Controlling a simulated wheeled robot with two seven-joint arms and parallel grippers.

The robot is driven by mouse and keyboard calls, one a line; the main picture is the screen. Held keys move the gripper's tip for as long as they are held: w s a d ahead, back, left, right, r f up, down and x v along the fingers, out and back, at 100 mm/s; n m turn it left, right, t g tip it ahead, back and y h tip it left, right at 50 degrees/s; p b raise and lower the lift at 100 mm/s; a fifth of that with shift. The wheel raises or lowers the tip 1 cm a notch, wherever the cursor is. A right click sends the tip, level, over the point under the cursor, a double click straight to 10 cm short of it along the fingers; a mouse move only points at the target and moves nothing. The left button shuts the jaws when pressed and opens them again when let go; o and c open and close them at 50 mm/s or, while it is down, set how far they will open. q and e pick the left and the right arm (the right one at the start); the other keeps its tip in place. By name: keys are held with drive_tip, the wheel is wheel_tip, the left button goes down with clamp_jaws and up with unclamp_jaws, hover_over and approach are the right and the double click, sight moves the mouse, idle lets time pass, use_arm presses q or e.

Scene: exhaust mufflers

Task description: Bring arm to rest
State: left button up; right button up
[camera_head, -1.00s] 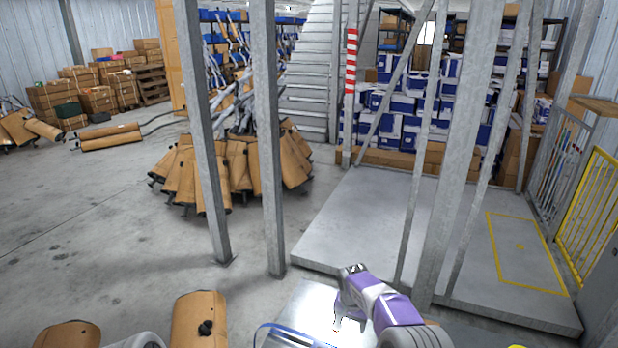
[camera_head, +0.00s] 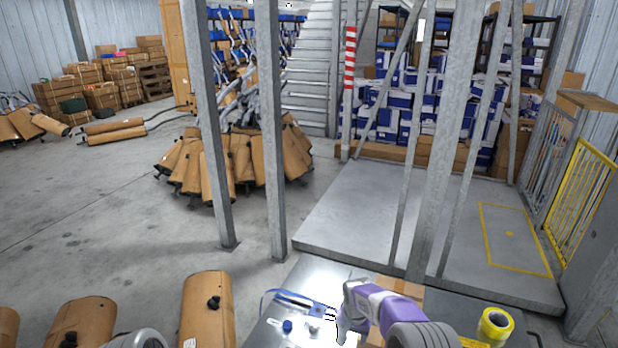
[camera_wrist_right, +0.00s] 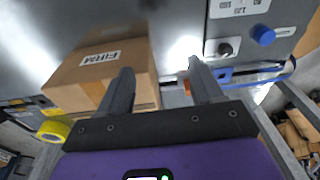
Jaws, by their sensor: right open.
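My right arm, purple and white, comes in from the lower right in the head view. Its gripper (camera_head: 332,322) points down over the grey metal table (camera_head: 262,336). In the right wrist view the two dark fingers of this gripper (camera_wrist_right: 160,76) are spread apart with nothing between them. A cardboard box (camera_wrist_right: 98,72) lies below and beyond them, towards the left. The same box (camera_head: 408,290) shows behind my right arm in the head view. A grey-white part of my left arm shows at the bottom edge; my left gripper is out of view.
Yellow tape (camera_head: 495,325) lies right of my right arm. Brown mufflers (camera_head: 206,312) stand at the lower left. Steel posts (camera_head: 271,130) rise beyond the table. Open floor lies left.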

drive_tip(key=s+f+n+g+y, duration=0.1)
drive_tip(key=s+f+y, duration=0.2)
drive_tip(key=s+f, duration=1.05)
drive_tip(key=s+a+y, duration=0.1)
drive_tip(key=s+a, duration=0.2)
drive_tip(key=s, duration=1.7)
use_arm(q)
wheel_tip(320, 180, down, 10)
drive_tip(key=b, duration=1)
use_arm(e)
wheel_tip(320, 180, down, 10)
drive_tip(key=shift+w+d+f, duration=0.15)
drive_tip(key=shift+w+f, duration=0.05)
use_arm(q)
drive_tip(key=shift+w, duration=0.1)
